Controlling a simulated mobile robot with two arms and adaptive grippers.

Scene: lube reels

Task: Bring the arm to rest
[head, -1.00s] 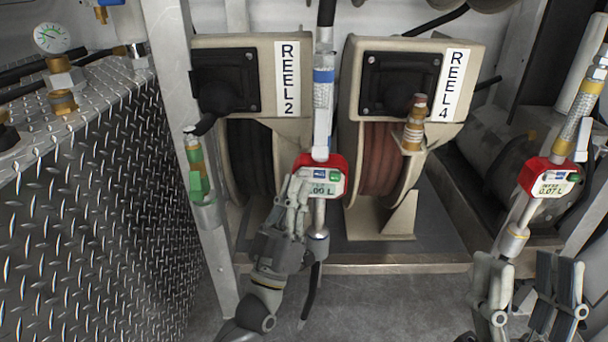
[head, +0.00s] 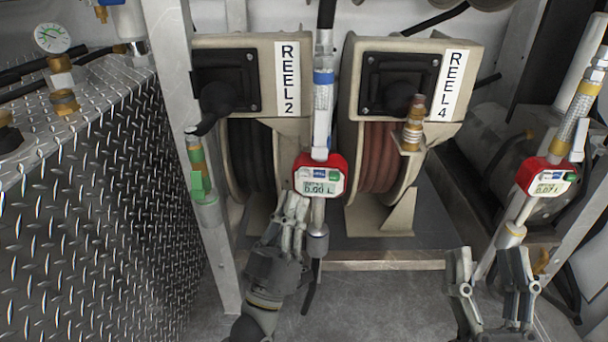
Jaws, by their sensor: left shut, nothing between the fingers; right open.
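My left gripper (head: 291,212) is shut and empty. Its fingertips are just below the left red meter (head: 319,175), beside the grey nozzle stem (head: 317,213); I cannot tell whether they touch. The meter display reads 0.00 L. My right gripper (head: 491,262) is open and empty at the lower right. It is below and left of the right red meter (head: 545,177), whose display seems to read 0.07 L, and is apart from that meter.
Reel 2 (head: 252,78) with black hose and Reel 4 (head: 414,80) with red hose stand behind. A diamond-plate box (head: 95,190) fills the left side, with a gauge (head: 52,38) on top. The floor (head: 375,300) between my grippers is clear.

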